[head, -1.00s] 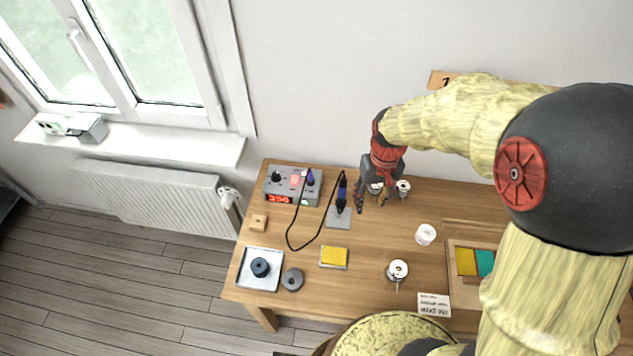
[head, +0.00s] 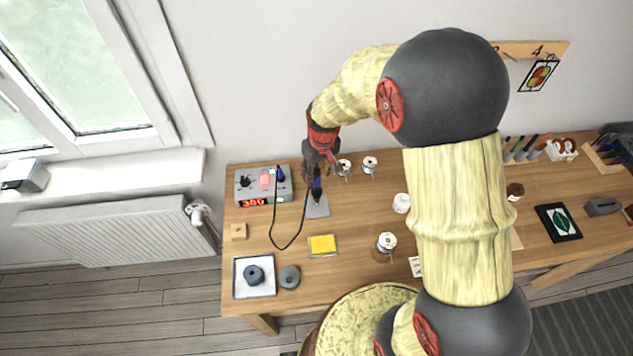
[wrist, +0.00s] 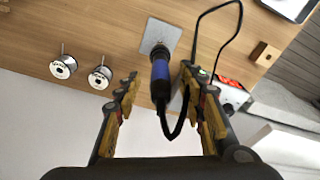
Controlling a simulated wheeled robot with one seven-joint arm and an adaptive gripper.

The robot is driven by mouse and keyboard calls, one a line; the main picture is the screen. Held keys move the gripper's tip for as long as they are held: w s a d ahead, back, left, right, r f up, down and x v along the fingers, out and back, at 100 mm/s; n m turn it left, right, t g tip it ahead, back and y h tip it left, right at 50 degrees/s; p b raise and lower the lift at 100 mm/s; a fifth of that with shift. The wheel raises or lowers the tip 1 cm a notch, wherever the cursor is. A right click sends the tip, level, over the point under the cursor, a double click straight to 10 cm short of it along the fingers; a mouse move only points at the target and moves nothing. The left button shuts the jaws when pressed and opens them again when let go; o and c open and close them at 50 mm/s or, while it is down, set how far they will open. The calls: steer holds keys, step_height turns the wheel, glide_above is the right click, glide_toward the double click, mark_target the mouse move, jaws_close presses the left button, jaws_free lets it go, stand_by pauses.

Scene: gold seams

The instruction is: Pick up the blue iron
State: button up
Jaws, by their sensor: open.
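The blue iron (head: 317,187) stands upright in its holder on a grey plate (head: 318,209) at the back left of the table. A black cord runs from it toward the control box. In the wrist view the blue iron (wrist: 160,75) lies between the two fingers, with its cord looping below it. My gripper (wrist: 163,82) is open and has the iron between its fingers, with gaps on both sides. In the head view my gripper (head: 320,160) is at the iron's top and partly hides it.
The control box (head: 264,186) with a red display stands left of the iron. A yellow sponge (head: 322,245) and a white tray (head: 241,288) lie in front. The wall is close behind.

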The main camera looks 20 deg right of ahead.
mark_target(317, 189)
steer(key=f, duration=0.3)
steer(key=shift+w+f, duration=0.25)
steer(key=shift+f, duration=0.05)
steer(key=c, duration=0.3)
jaws_close()
